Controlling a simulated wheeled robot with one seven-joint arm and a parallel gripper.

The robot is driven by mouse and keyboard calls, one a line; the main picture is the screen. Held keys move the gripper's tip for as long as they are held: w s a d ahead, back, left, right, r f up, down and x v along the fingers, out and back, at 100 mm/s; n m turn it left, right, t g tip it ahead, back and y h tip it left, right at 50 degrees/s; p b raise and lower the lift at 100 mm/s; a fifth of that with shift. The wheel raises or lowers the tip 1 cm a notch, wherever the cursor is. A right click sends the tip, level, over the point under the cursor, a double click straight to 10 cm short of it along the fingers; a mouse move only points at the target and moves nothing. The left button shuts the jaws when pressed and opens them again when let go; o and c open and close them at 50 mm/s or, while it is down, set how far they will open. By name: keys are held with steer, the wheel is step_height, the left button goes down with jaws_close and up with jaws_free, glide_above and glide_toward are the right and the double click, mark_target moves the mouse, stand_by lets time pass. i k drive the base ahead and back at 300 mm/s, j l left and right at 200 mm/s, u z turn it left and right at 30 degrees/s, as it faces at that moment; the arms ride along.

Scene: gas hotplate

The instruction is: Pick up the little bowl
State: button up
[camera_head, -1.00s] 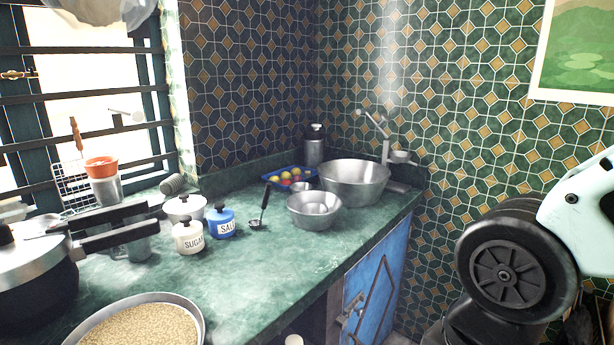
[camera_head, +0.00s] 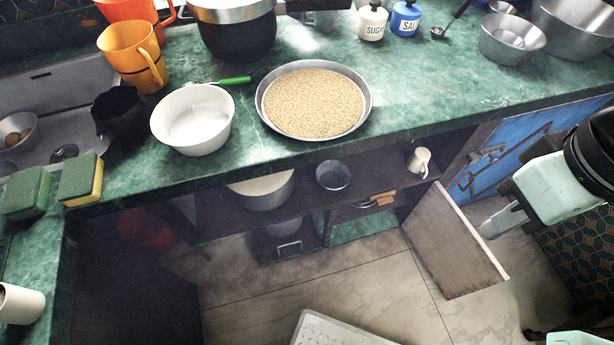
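Several bowls are in view, and I cannot tell which is the little bowl. A small metal bowl (camera_head: 333,176) stands on the shelf under the counter. A tiny metal bowl (camera_head: 503,7) is at the top edge, behind a medium metal bowl (camera_head: 512,42) and beside a large metal bowl (camera_head: 580,28). A white bowl (camera_head: 193,120) sits near the counter's front edge. My gripper (camera_head: 492,228) is at the right, in front of the blue door, apart from all bowls. Only its side shows, so its opening is unclear; I see nothing held.
A wide pan of grain (camera_head: 366,94) stands on the green counter (camera_head: 430,85). An open cabinet door (camera_head: 450,240) juts out below, left of my gripper. A small white jug (camera_head: 419,161) and a larger pot (camera_head: 262,192) share the shelf. The floor (camera_head: 380,280) has free room.

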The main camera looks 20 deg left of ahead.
mark_target(333, 175)
steer(key=u, duration=0.85)
steer(key=k+l+z, duration=0.1)
steer(key=k+l, duration=0.4)
